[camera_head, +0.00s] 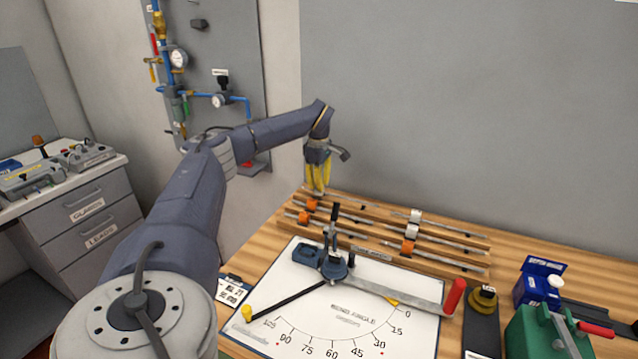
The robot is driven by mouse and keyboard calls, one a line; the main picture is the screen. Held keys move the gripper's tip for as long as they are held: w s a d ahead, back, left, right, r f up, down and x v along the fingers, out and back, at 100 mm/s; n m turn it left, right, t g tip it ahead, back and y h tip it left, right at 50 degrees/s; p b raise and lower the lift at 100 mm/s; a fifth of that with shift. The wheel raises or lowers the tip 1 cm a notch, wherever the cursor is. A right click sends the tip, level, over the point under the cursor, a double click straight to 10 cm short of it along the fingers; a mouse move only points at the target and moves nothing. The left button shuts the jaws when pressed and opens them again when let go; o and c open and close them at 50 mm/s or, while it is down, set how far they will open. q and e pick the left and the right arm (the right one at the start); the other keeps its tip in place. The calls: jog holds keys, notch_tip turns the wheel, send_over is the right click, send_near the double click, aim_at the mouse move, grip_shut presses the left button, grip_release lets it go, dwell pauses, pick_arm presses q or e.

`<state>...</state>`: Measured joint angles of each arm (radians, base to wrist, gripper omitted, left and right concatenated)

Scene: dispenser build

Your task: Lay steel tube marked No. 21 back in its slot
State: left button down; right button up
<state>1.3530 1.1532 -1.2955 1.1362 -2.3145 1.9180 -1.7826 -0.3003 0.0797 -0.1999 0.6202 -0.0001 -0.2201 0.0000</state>
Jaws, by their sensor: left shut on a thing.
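The wooden tube rack (470,238) stands at the back of the bench, with several thin steel tubes lying along its rails. Orange and white collars sit along the tubes; no number 21 is readable. My left gripper (317,191) reaches down at the rack's back left end, its yellow fingers shut on the left part of the rearmost steel tube (365,202). That tube lies along or just above the back rail; I cannot tell whether it is seated in a slot. My right gripper is not in view.
In front of the rack is a bending tool (334,262) with a red-handled lever (453,296) on a white angle board (315,318). A blue box (536,285) and a green case (545,335) stand at the right. A gauge panel (225,60) hangs behind my left arm.

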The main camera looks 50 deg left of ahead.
pick_arm(q)
jog(key=shift+f, duration=0.55)
jog(key=c, duration=1.2)
grip_release()
jog(key=shift+r, duration=0.1)
jog(key=shift+r, duration=3.4)
